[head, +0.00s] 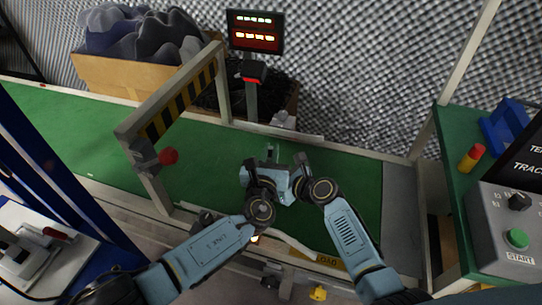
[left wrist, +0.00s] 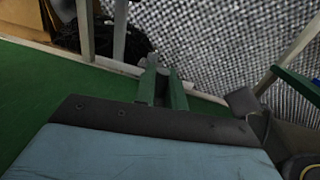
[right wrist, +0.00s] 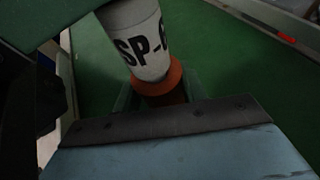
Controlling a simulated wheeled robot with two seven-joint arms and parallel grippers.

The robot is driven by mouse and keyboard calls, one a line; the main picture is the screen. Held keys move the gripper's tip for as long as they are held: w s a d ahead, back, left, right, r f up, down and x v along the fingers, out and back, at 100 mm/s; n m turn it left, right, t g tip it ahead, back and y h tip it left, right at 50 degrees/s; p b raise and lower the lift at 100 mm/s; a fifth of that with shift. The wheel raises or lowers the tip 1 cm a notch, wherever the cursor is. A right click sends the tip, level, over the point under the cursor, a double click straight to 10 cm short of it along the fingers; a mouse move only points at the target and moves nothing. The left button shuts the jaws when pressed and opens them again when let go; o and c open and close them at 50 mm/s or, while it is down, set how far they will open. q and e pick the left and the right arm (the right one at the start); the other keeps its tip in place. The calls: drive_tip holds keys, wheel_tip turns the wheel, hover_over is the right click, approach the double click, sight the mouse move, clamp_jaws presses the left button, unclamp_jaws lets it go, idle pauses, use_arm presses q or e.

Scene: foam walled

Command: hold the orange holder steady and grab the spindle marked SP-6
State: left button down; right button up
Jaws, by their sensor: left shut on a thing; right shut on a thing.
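The white spindle marked SP-6 (right wrist: 143,42) shows in the right wrist view, tilted in the picture, its lower end in the orange holder (right wrist: 167,88). The last character of the mark is partly cut off by the spindle's curve. My right gripper (right wrist: 160,92) is shut on the orange holder, one finger on each side. My left gripper (left wrist: 162,88) has its fingers close together over the green belt; what it grips cannot be made out. In the head view, my left gripper (head: 272,155) hides the spindle and holder.
The green conveyor belt (head: 210,150) lies under both grippers. A striped gate (head: 178,100) stands at the left with a red knob (head: 168,156). A display post (head: 252,95) is behind. A control box with a green START button (head: 517,238) is at the right.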

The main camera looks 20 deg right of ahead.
use_arm(q)
wheel_tip(320, 180, up, 10)
drive_tip(key=shift+f, duration=0.2)
use_arm(e)
drive_tip(key=o, duration=1.1)
use_arm(q)
drive_tip(key=shift+s, duration=0.1)
use_arm(e)
drive_tip(key=v, duration=1.2)
